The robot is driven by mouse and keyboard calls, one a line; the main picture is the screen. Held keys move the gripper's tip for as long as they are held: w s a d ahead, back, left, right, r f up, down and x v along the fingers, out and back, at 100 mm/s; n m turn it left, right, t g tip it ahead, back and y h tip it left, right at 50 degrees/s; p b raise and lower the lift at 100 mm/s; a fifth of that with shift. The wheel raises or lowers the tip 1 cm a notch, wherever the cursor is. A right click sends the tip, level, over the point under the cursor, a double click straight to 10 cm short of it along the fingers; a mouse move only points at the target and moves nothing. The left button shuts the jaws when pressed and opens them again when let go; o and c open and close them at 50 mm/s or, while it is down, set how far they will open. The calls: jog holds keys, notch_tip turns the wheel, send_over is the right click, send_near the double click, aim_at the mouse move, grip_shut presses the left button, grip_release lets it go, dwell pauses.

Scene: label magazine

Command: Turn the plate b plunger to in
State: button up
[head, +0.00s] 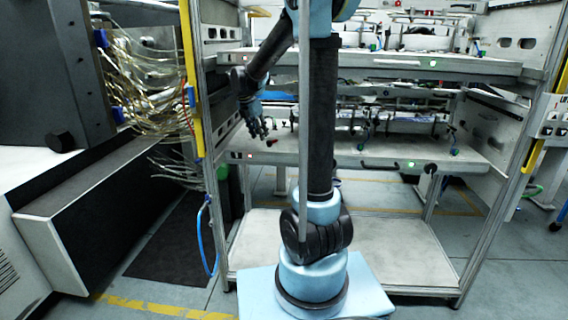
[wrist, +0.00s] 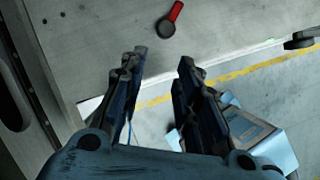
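A small red lever with a round black hub (wrist: 169,22) sits on the grey shelf plate near its front edge in the wrist view. It also shows as a small red mark (head: 271,142) on the lower shelf in the head view. I cannot tell from any label whether it is the plate b plunger. My gripper (wrist: 163,58) is open and empty, its two dark fingers apart. In the head view my gripper (head: 258,130) hangs fingers down above the left part of the lower shelf (head: 330,155), close to the red lever and apart from it.
A black handle (head: 380,163) is on the lower shelf's front edge; an upper shelf (head: 350,62) is above. A left frame post (head: 207,130) and bundled wires (head: 145,90) are beside my gripper. The floor shows beyond the shelf edge.

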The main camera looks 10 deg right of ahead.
jog(key=s+a, duration=0.4)
jog(key=s+d+f+m+y, duration=0.1)
jog(key=s+d+m, duration=0.3)
jog(key=s+m, duration=0.3)
jog(key=s+d+f+m, duration=0.1)
jog(key=s+d+m, duration=0.4)
jog(key=s, duration=0.9)
jog(key=shift+s+d+f+m+g+y, duration=0.25)
jog(key=shift+m+g+y, duration=0.15)
jog(key=shift+m, duration=1.2)
jog(key=shift+w, duration=0.15)
